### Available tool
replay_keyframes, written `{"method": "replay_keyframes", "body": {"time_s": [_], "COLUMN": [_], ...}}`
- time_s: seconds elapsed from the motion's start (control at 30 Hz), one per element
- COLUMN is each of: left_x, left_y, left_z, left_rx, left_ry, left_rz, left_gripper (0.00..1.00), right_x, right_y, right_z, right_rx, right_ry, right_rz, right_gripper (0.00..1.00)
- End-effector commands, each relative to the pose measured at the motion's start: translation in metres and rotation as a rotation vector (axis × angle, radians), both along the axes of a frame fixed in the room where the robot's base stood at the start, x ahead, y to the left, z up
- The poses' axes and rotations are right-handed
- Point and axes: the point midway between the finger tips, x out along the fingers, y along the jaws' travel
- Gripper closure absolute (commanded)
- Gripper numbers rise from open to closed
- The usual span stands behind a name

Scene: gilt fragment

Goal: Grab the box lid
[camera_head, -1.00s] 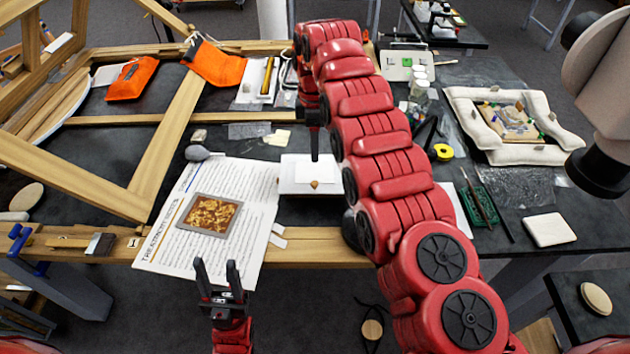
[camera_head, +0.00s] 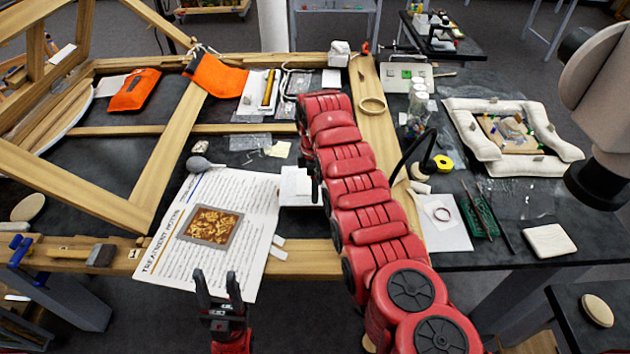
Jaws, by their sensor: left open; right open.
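The small white box (camera_head: 296,182) stands near the table's front edge, just right of the printed sheet. Its right part is hidden behind my red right arm, and I cannot make out the lid as a separate piece. My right gripper (camera_head: 315,186) is at the box's right side, mostly hidden by its own arm; it is open, but whether it touches the box cannot be seen. My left gripper (camera_head: 218,286) is open and empty, fingers up, in front of the sheet's lower edge and away from the box.
The printed sheet (camera_head: 250,215) carries a gilt fragment (camera_head: 209,225). A wooden frame (camera_head: 165,160) spans the left. A grey bulb (camera_head: 200,163) lies behind the sheet. A black curved lamp (camera_head: 412,155), a yellow tape roll (camera_head: 443,163) and a white padded frame (camera_head: 470,140) are to the right.

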Motion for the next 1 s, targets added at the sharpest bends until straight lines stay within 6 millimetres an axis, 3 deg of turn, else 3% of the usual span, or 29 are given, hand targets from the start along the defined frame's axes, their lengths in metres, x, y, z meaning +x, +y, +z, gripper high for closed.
{"method": "replay_keyframes", "body": {"time_s": [0.2,0.43,0.77,1.0], "left_x": [0.000,0.000,0.000,0.000], "left_y": [0.000,0.000,0.000,0.000], "left_z": [0.005,0.004,0.004,0.004], "left_rx": [0.000,0.000,0.000,0.000], "left_ry": [0.000,0.000,0.000,0.000], "left_rz": [0.000,0.000,0.000,0.000], "left_gripper": [0.50,0.50,0.50,0.50], "right_x": [0.000,0.001,0.001,0.001], "right_y": [0.000,0.000,0.000,0.000], "right_z": [-0.019,-0.020,-0.020,-0.020], "right_rx": [0.001,0.002,0.002,0.002], "right_ry": [0.000,-0.003,-0.003,-0.003], "right_rz": [-0.002,-0.002,-0.001,-0.001], "right_gripper": [0.40,0.42,1.00,1.00]}}
